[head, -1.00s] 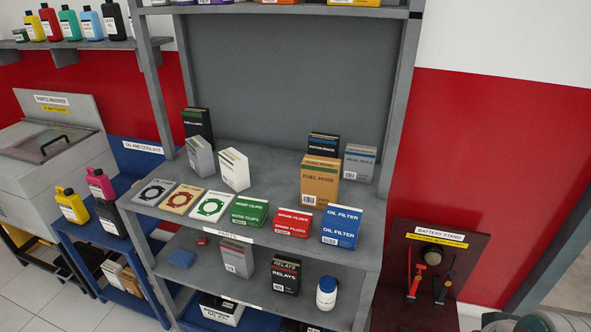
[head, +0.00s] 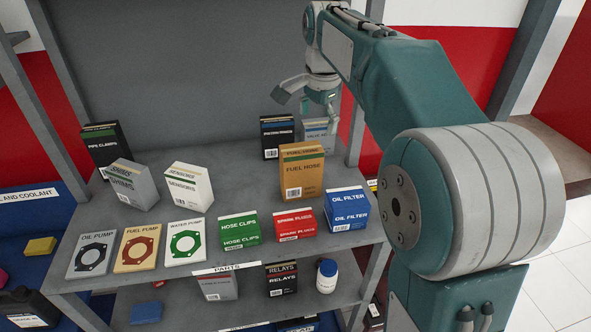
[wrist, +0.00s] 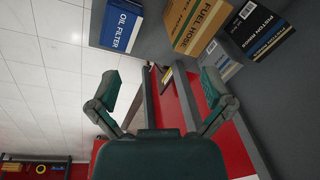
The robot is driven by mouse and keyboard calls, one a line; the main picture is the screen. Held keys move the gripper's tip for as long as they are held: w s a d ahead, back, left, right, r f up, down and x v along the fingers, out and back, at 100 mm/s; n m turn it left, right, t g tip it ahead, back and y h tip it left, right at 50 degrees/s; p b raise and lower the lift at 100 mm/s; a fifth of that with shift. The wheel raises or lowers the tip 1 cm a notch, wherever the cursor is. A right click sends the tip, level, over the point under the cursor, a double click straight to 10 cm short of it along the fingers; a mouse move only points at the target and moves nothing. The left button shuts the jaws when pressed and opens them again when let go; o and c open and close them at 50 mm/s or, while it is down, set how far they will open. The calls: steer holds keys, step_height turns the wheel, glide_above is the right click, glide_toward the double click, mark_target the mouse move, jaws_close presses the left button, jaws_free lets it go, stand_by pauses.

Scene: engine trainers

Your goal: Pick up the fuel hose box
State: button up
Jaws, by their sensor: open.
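The fuel hose box (head: 302,172) is an orange-brown upright carton on the grey parts shelf, right of the middle in the head view. In the wrist view the fuel hose box (wrist: 200,22) shows at the top, ahead of the fingers. My gripper (head: 310,92) is above and behind the box in the head view, clear of it. In the wrist view my gripper (wrist: 163,85) has its two fingers spread wide with nothing between them.
The piston rings box (head: 277,137) and a grey valve seals box (head: 318,134) stand behind it. The blue oil filter box (head: 347,209) and red spark plugs box (head: 295,224) are in front. A shelf post (head: 357,130) rises at right.

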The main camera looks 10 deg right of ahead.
mark_target(301, 148)
steer(key=w+f+m, duration=0.1)
steer(key=w, duration=0.2)
steer(key=w+f+m+g, duration=0.1)
steer(key=w+f+m, duration=0.1)
steer(key=w, duration=0.1)
steer(key=w+d+f+m, duration=0.1)
steer(key=w, duration=0.2)
steer(key=shift+w+f+m+g, duration=0.1)
steer(key=shift+f+m+g, duration=0.2)
steer(key=shift+m, duration=0.1)
steer(key=shift+w+a+f, duration=0.15)
steer(key=shift+a+f, duration=0.1)
steer(key=f, duration=0.4)
steer(key=shift+a+f, duration=0.3)
steer(key=shift+a, duration=0.05)
steer(key=shift+d+f, duration=0.25)
steer(key=shift+f, duration=0.35)
steer(key=f, duration=0.2)
steer(key=a+f, duration=0.1)
steer(key=f, duration=0.1)
steer(key=shift+a+f, duration=0.2)
steer(key=shift+f, duration=0.2)
steer(key=shift+d, duration=0.15)
steer(key=c, duration=1.1)
